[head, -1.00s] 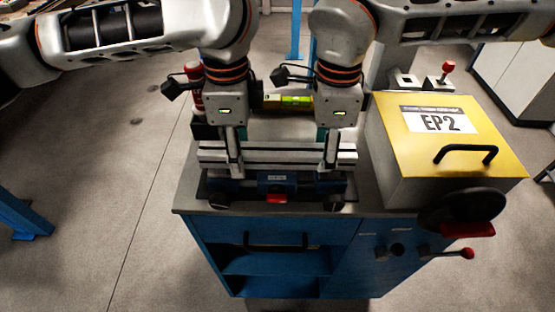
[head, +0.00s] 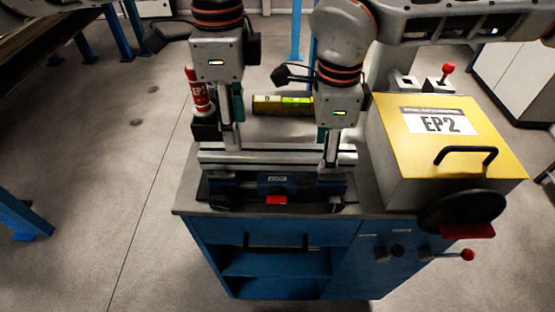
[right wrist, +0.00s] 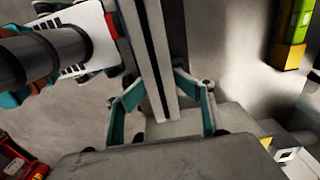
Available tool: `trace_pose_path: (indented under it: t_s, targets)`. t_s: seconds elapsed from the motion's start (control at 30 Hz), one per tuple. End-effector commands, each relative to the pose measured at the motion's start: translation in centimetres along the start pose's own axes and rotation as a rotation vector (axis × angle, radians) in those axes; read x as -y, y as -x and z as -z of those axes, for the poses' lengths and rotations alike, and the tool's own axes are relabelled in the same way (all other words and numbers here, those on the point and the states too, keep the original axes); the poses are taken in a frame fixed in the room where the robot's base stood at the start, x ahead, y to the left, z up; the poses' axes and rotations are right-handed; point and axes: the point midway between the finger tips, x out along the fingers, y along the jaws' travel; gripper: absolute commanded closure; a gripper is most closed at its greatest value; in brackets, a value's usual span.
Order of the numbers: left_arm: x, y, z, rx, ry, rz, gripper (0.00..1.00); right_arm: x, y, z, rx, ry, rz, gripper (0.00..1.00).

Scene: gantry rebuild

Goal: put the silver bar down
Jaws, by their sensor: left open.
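The silver bar (head: 280,154) lies level across the blue fixture (head: 277,184) at the front of the workbench; whether it touches fully is unclear. My left gripper (head: 232,141) is open, pointing down at the bar's left part, with its fingertips close to the bar's top and nothing held. My right gripper (head: 332,158) is at the bar's right part, with a finger in front of it. In the right wrist view, the silver bar (right wrist: 156,45) runs between the fingertips of my right gripper (right wrist: 160,78), which close against both sides.
A yellow-topped box marked EP2 (head: 400,120) with a black handle stands right of the bar. A yellow-green level (head: 283,104) lies behind the bar. A black handwheel (head: 462,205) sticks out at the front right.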

Motion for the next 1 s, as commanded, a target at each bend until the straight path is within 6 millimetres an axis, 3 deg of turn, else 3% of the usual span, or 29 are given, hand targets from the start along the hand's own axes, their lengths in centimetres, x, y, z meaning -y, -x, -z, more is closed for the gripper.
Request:
trace_pose_path:
  t_s: [0.2,0.47,1.0]
  targets:
    - [0.0,3.3,0.0,0.001,0.003,0.001,0.56,0.2,-0.1,0.1,0.000,-0.001,0.004,0.56]
    - [-0.1,4.3,0.0,0.001,0.000,-0.001,0.56,0.2,0.7,0.1,0.000,-0.002,0.006,0.56]
    - [0.0,4.3,0.0,0.000,0.000,-0.001,0.56,0.0,10.5,0.0,0.001,-0.001,0.005,0.56]
